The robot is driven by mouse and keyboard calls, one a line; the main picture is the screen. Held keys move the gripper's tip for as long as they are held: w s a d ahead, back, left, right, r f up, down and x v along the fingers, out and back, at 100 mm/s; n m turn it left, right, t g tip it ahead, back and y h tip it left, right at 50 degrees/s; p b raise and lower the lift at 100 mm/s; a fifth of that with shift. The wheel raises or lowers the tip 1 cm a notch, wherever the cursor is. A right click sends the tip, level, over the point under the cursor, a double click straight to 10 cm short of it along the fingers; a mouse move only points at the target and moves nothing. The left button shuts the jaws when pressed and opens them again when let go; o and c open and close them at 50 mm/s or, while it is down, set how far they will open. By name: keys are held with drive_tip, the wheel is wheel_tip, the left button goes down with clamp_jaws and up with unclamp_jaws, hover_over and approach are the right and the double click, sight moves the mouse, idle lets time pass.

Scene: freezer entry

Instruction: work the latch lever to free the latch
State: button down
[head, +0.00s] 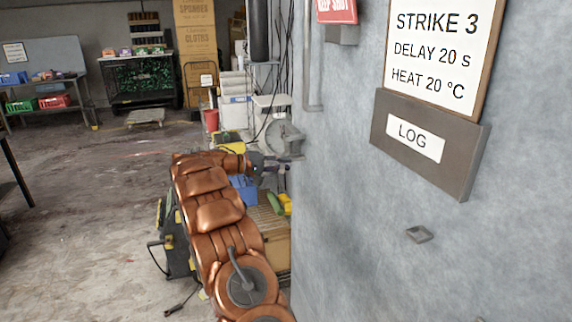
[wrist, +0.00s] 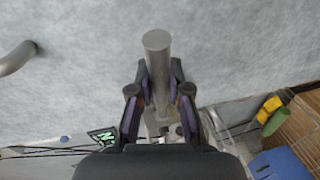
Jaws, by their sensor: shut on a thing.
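The latch lever (wrist: 157,48) shows in the wrist view as a round grey bar, its blunt end towards the camera. My gripper (wrist: 158,92) has its two dark, purple-sided fingers on either side of the bar, shut on it. The bar's far end is hidden behind and between the fingers. In the head view my gripper (head: 270,170) is small, at the end of my copper arm beside the grey wall's edge; the lever cannot be made out there. The latch itself cannot be clearly told in either view.
A grey wall (head: 350,200) fills the right side, with a grey pull bar (head: 307,60) and a LOG box (head: 428,145). A grey round disc (head: 284,139) stands near my gripper. A blue bin (head: 243,188) sits below. The floor at left is mostly free.

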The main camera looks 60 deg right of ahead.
drive_tip(key=shift+w+a+r, duration=0.2)
drive_tip(key=shift+w+r, duration=0.05)
drive_tip(key=shift+w, duration=0.1)
